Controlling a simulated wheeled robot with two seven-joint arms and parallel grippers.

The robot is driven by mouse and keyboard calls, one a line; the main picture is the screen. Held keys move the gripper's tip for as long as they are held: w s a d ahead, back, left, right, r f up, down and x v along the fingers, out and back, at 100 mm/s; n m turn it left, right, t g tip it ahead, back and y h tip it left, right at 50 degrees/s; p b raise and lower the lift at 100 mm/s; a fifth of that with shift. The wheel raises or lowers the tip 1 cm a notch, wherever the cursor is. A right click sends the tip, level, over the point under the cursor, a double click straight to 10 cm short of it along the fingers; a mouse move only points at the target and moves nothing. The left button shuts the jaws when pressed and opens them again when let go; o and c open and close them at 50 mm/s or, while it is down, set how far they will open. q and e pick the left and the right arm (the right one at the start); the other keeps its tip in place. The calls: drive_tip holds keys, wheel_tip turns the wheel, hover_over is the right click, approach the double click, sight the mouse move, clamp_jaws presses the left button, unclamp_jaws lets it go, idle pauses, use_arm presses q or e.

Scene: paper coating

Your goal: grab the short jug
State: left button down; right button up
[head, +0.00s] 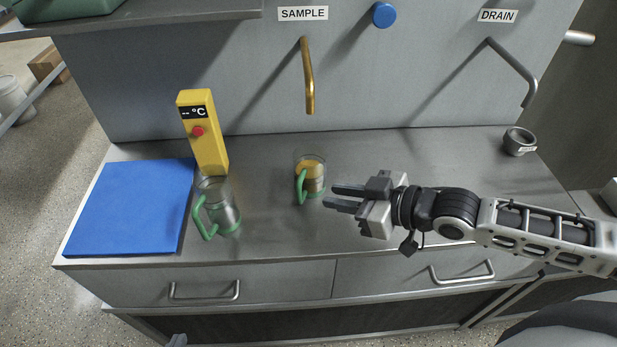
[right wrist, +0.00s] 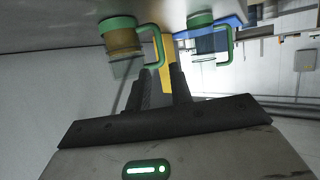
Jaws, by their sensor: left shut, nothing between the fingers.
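The short jug (head: 316,172) is clear, with amber liquid, a green handle and a green base, and stands upright mid-counter. In the right wrist view, which is upside down, the short jug (right wrist: 122,42) is just beyond the fingers. My right gripper (head: 334,196) is open and empty, right of the jug, its fingers pointing left towards it; a small gap seems to separate them. It also shows in the right wrist view (right wrist: 160,70). Only a small tip of my left gripper (head: 177,340) shows at the bottom edge.
A taller clear jug (head: 227,212) with a green handle stands to the left, by a yellow thermometer (head: 205,140) and a blue mat (head: 130,208). A brass SAMPLE spout (head: 308,80) hangs behind the short jug. A small grey cup (head: 519,142) is at right.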

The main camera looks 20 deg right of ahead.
sight(307, 179)
drive_tip(key=x, duration=1.1)
drive_tip(key=shift+w+a+f, duration=0.1)
drive_tip(key=shift+w+f, duration=0.05)
clamp_jaws()
